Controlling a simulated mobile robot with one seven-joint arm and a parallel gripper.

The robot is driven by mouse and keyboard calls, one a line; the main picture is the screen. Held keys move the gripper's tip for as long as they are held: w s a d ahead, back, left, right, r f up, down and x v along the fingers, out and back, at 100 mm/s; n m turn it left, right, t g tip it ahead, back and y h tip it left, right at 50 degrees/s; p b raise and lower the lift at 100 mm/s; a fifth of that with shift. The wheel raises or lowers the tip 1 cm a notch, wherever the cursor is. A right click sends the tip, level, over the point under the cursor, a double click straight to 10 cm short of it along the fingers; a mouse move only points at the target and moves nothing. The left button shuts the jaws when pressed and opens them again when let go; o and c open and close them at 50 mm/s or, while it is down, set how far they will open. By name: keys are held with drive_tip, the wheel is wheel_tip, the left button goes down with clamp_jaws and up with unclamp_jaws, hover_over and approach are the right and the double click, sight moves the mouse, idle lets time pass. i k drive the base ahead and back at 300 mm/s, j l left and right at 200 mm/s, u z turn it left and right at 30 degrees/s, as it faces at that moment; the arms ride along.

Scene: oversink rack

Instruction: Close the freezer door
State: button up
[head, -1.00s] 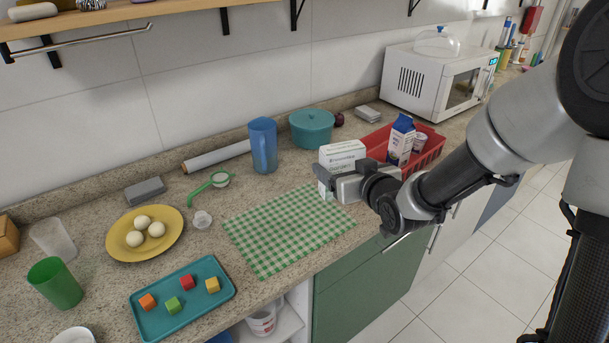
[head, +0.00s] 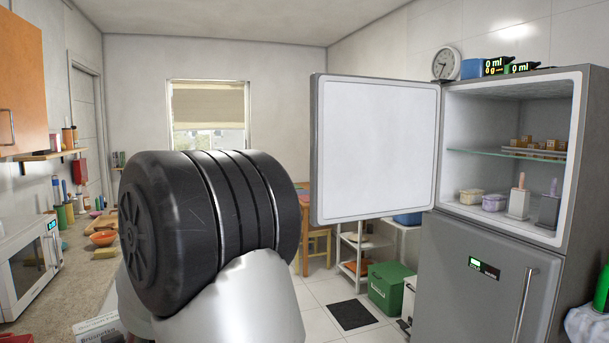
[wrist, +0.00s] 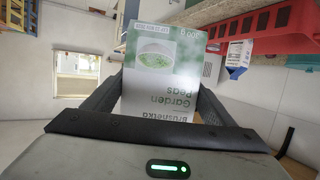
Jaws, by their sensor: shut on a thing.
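The freezer door (head: 378,150) stands wide open in the head view, swung out to the left of the freezer compartment (head: 515,150) above the grey fridge. Its white inner face shows. My gripper (wrist: 160,90) is shut on a white and green box of garden peas (wrist: 168,55), its fingers on either side of it in the wrist view. A corner of the box (head: 100,328) shows at the lower left of the head view, well away from the door. The gripper itself is hidden in the head view.
Inside the freezer are a glass shelf (head: 510,153) with small brown items, tubs (head: 471,196) and popsicle molds (head: 518,203). A green box (head: 390,288) and a white rack (head: 358,250) stand below the door. A microwave (head: 25,262) is on the left counter.

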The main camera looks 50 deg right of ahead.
sight(374, 141)
drive_tip(key=l+z, duration=0.1)
drive_tip(key=z, duration=3)
drive_tip(key=i+j+z, duration=0.1)
drive_tip(key=i+j, duration=0.45)
drive_tip(key=j, duration=0.3)
drive_tip(key=z, duration=0.05)
